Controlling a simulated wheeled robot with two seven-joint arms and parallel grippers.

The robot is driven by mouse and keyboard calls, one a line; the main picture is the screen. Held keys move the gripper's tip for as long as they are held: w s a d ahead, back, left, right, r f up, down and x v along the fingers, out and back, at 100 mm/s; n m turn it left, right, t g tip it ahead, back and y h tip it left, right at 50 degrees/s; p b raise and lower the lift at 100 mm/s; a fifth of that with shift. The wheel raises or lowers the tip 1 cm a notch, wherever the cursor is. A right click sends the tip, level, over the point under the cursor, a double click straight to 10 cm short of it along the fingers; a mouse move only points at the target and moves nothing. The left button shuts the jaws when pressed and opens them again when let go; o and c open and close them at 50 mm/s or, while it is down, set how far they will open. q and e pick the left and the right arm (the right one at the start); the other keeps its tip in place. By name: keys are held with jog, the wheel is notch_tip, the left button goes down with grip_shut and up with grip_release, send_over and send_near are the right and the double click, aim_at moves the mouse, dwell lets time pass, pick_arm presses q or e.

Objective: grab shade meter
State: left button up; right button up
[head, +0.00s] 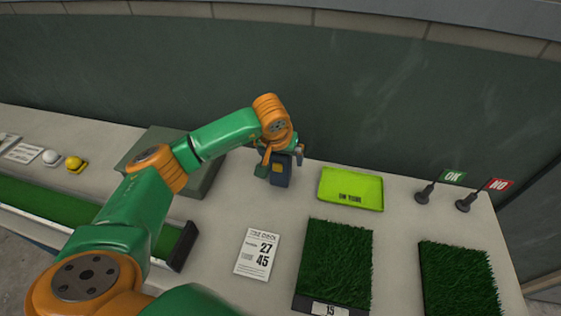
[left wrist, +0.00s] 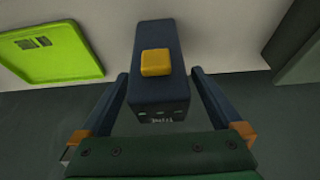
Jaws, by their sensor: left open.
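The shade meter looks to be the dark blue block with a yellow square on it (head: 280,171), standing near the back of the table in the head view. In the left wrist view the same dark blue block (left wrist: 158,85) sits between the two fingers. My left gripper (head: 281,158) is over the block from above and behind, with one finger on each side. In the left wrist view my left gripper (left wrist: 160,85) is open, with small gaps visible beside the block. My right gripper does not show.
A lime green tray (head: 350,205) lies right of the block. A grey-green box (head: 205,180) stands to its left, partly behind my arm. Turf samples (head: 335,260) and (head: 458,280) and a printed card (head: 258,253) lie in front. OK (head: 453,177) and NO (head: 498,184) signs stand at right.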

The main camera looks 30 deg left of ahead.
pick_arm(q)
jog(key=shift+w+f, duration=0.15)
jog(key=shift+f, duration=0.15)
jog(key=shift+r, duration=0.1)
grip_shut()
